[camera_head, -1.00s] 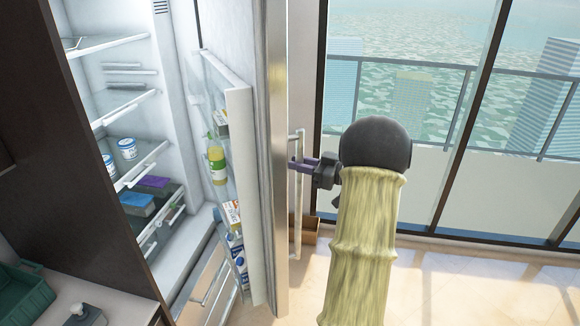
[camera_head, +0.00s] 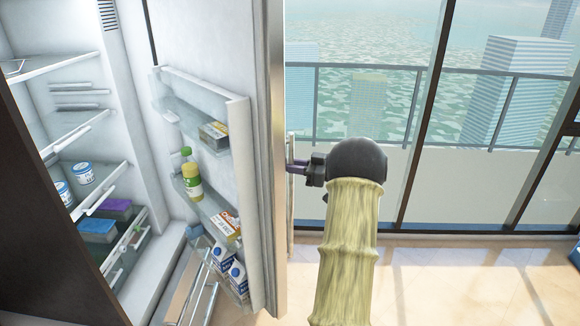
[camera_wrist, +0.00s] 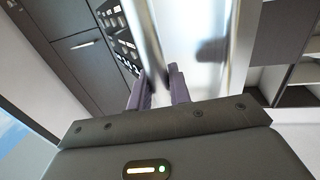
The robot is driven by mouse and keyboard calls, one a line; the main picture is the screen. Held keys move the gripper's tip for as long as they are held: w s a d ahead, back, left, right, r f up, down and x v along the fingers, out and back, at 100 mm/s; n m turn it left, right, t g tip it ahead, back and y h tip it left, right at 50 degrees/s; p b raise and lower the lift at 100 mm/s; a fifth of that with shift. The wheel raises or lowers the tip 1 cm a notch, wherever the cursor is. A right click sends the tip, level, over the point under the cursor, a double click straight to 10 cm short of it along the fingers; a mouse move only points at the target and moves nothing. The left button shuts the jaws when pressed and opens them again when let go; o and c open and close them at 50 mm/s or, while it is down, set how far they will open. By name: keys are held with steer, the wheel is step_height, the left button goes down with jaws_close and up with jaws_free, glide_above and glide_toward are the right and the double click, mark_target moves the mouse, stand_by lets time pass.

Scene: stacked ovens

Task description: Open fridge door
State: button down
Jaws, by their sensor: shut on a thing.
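The fridge door (camera_head: 262,120) stands swung well open, with its inner racks facing left in the head view. Its vertical handle (camera_head: 290,195) is on the outer side, at the right of the door. My gripper (camera_head: 292,167) is at this handle with its fingers pointing left, shut on it. The fridge interior (camera_head: 135,130) is open to view at the left.
The door racks hold a yellow-green bottle (camera_head: 191,172), cartons (camera_head: 236,276) and small boxes. Fridge shelves hold white tubs (camera_head: 84,173) and purple and blue packs (camera_head: 98,229). A dark cabinet side (camera_head: 40,220) stands at the left. Windows are behind; the floor (camera_head: 440,285) at right looks clear.

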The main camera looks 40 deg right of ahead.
steer(key=shift+r, duration=0.1)
steer(key=c, duration=1.3)
jaws_free()
steer(key=shift+w+a, duration=0.1)
steer(key=shift+w, duration=0.05)
steer(key=shift+c, duration=0.2)
steer(key=b+v, duration=0.6)
steer(key=v, duration=1.1)
steer(key=shift+d, duration=0.2)
